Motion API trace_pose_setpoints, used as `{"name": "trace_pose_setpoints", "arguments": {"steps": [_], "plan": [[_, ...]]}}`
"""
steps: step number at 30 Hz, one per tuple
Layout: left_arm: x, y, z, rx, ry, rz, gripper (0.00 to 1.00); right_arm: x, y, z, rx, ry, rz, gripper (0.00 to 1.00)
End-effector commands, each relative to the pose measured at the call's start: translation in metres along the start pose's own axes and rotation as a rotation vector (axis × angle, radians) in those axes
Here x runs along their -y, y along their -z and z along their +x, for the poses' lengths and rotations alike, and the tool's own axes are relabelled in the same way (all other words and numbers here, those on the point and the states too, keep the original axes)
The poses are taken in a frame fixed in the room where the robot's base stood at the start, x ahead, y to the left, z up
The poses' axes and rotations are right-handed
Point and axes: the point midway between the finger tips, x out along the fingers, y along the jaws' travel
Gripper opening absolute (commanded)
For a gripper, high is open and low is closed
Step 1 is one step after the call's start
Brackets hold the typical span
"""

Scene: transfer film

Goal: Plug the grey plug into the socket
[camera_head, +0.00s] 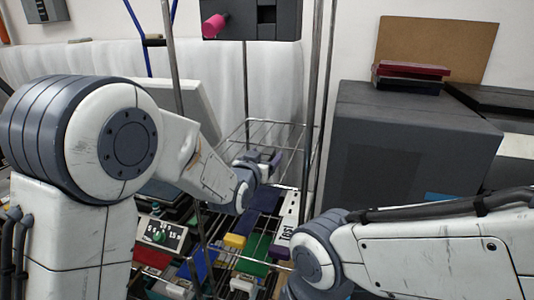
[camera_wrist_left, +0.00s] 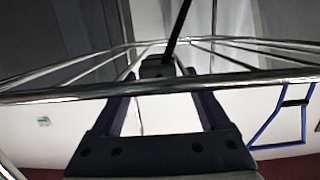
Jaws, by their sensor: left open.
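My left gripper (camera_head: 264,158) is at the wire rack in the head view. In the left wrist view its two fingers (camera_wrist_left: 163,98) are apart, behind a shiny rack bar. A dark grey block with a black cable, which looks like the grey plug (camera_wrist_left: 157,67), shows between and just beyond the fingertips; I cannot tell whether they touch it. The plug cannot be made out in the head view. A white strip marked "TEST" (camera_head: 287,226) lies below the gripper; I cannot tell whether it holds the socket. My right arm shows at lower right, its gripper out of view.
The wire rack (camera_head: 262,125) has thin metal bars and posts close around my left gripper. Several coloured items, including a green board (camera_head: 252,258), crowd the lower rack. A large dark grey box (camera_head: 400,140) stands at right. A dark unit with a pink knob (camera_head: 213,26) is above.

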Motion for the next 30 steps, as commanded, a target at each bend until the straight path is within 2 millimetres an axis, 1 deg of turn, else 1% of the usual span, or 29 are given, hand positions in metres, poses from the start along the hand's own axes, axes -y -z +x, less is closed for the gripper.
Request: {"name": "trace_pose_setpoints", "arguments": {"steps": [3,5,6,8,9,10,17,20,23,30], "plan": [[0.0,0.0,0.0,0.0,0.0,0.0,0.79,0.0,0.0,0.001,0.0,0.0,0.0,0.0],[0.0,0.0,0.0,0.0,0.0,0.0,0.56,0.0,0.0,0.001,0.0,0.0,0.0,0.0],[0.0,0.0,0.0,0.0,0.0,0.0,0.41,0.0,0.0,0.001,0.0,0.0,0.0,0.0],[0.0,0.0,0.0,0.0,0.0,0.0,0.18,0.0,0.0,0.001,0.0,0.0,0.0,0.0],[0.0,0.0,0.0,0.0,0.0,0.0,0.02,0.0,0.0,0.001,0.0,0.0,0.0,0.0],[0.0,0.0,0.0,0.0,0.0,0.0,0.0,0.0,0.0,0.001,0.0,0.0,0.0,0.0],[0.0,0.001,-0.001,-0.002,0.0,0.0,0.0,0.0,0.0,0.001,0.0,0.0,0.0,0.0],[0.0,0.008,-0.001,-0.006,0.0,0.0,0.0,0.0,0.0,0.003,0.0,0.0,0.0,0.0],[0.0,0.024,-0.004,-0.01,0.0,0.0,0.0,-0.001,0.0,0.007,0.0,0.0,0.0,0.0],[0.0,0.072,-0.011,-0.009,0.0,0.0,0.0,-0.001,-0.001,0.017,0.0,0.0,-0.001,0.0]]}}
